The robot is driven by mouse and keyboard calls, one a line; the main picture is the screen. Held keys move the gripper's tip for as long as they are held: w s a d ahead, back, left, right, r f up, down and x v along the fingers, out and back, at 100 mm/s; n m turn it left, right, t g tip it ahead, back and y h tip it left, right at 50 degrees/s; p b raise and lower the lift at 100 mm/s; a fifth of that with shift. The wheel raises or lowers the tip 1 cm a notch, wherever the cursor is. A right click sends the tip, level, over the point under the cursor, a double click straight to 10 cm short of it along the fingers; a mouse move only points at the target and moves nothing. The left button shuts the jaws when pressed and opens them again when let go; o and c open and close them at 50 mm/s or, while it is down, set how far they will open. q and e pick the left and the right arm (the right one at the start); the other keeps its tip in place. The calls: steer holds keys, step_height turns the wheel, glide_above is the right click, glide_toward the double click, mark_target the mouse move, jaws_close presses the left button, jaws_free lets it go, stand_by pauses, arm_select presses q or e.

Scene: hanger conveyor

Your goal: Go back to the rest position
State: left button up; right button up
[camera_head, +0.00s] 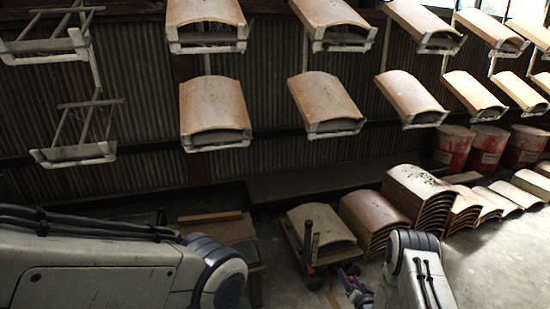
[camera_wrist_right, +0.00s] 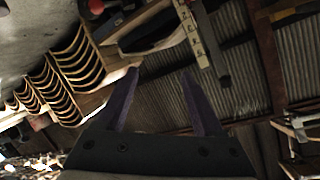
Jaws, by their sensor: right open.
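My right gripper (camera_head: 352,284) shows low in the head view, at the right of the small cart. In the right wrist view its two dark fingers (camera_wrist_right: 160,95) stand well apart with nothing between them. My left arm comes in at the lower left of the head view, but its gripper is hidden or outside the picture. A cart (camera_head: 318,257) with a curved wooden panel (camera_head: 322,228) on it stands on the floor between my arms.
Curved panels (camera_head: 215,105) hang on white hangers in two rows along the corrugated wall. Two hangers (camera_head: 80,153) at the left are empty. Stacked panels (camera_head: 415,197) stand at the right, with red drums (camera_head: 452,147) behind. A wooden table (camera_head: 222,230) stands near my left arm.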

steer(key=w+a+r+n+g+y+p, duration=0.15)
steer(key=a+r+n+g, duration=0.25)
steer(key=a+r, duration=0.9)
steer(key=s+a+r+n+g+p, duration=0.3)
steer(key=s+a+r, duration=0.4)
steer(key=s+r, duration=0.3)
steer(key=s+a+r+n+g+h+p, duration=0.15)
steer(key=s+r, duration=0.35)
steer(key=s, duration=0.5)
steer(key=s+r+n+g+y, duration=0.1)
steer(key=s+r+n+g, duration=0.3)
steer(key=s, duration=0.7)
steer(key=s+r+g+h+p, duration=0.1)
steer(key=s+r+g, duration=0.1)
steer(key=s+r, duration=0.6)
steer(key=s+r+p, duration=0.3)
steer(key=r+p, duration=3.3)
steer(key=p, duration=0.2)
steer(key=shift+s+d, duration=0.15)
steer(key=shift+d, duration=0.15)
